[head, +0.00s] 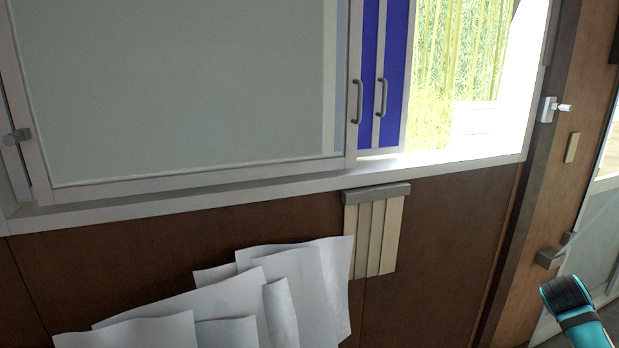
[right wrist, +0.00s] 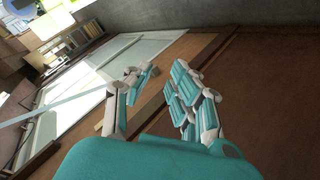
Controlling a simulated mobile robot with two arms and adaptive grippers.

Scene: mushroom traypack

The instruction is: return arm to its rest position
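My right gripper (right wrist: 164,76) shows in the right wrist view. Its jointed teal and white fingers are spread apart, with a visible gap between them and nothing held. Brown wall or door surface shows behind the fingers. In the head view a teal and black part of my right arm enters at the lower right corner, and the gripper itself is out of that frame. My left gripper is in neither view.
In the head view a framed window (head: 180,180) with blue handled panels (head: 395,70) spans a brown wall (head: 430,260). White sheets (head: 235,300) stand below it, beside beige slats (head: 375,235). A glazed door (right wrist: 90,85) lies left of the fingers in the wrist view.

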